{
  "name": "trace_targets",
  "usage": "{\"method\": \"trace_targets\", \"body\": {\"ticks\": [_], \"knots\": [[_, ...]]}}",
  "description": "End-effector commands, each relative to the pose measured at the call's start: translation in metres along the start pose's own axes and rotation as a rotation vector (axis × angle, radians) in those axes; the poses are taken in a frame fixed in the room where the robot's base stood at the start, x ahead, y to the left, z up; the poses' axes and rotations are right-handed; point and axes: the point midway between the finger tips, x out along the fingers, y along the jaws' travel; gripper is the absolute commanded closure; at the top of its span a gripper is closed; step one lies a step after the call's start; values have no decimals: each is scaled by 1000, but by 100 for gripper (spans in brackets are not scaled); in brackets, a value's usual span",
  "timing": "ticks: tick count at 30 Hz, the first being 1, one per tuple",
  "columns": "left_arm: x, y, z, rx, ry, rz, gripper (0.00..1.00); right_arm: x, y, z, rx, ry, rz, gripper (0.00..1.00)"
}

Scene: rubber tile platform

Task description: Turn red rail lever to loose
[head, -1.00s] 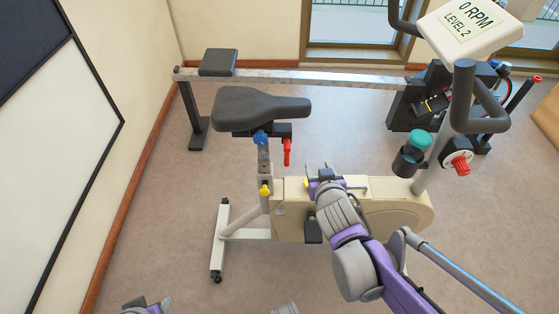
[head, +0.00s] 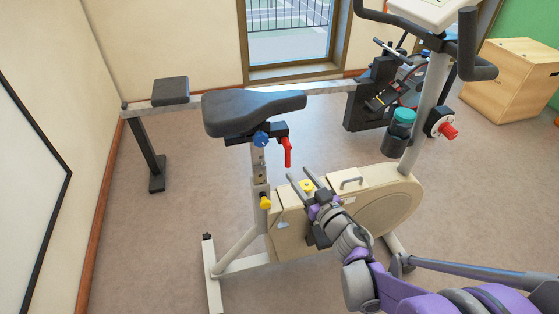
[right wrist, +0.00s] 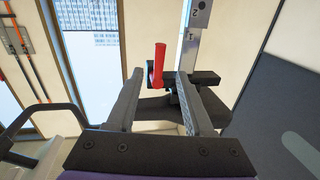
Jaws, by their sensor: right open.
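The red rail lever (head: 287,152) hangs from the black clamp (head: 268,134) under the bike saddle (head: 252,112). My right gripper (head: 298,173) is open and empty, just below the lever, with its fingers pointing up toward it. In the right wrist view the red lever (right wrist: 158,62) appears upright between the two open fingertips (right wrist: 158,80), beyond them. I cannot tell the exact gap, but the fingers do not grip it. My left gripper is out of view.
A blue knob (head: 261,139) sits left of the lever and a yellow knob (head: 265,203) lower on the seat post. The cream bike housing (head: 385,205) is beneath my right gripper. A red knob (head: 448,131) is on the front post. Open floor lies at left.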

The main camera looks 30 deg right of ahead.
Motion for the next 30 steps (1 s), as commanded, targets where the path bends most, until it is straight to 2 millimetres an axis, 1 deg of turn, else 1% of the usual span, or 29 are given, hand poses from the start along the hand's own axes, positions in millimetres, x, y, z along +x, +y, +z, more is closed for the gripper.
{"method": "trace_targets", "body": {"ticks": [5,15,19,24,30], "knots": [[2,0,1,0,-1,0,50,13,-1,1,1,1,-7,48],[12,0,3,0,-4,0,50,76,-1,2,0,0,-6,48],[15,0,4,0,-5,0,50,94,-1,2,0,0,-5,48],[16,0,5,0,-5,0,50,106,-1,1,0,0,-4,48],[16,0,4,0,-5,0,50,108,-1,1,-1,0,-4,48]]}}
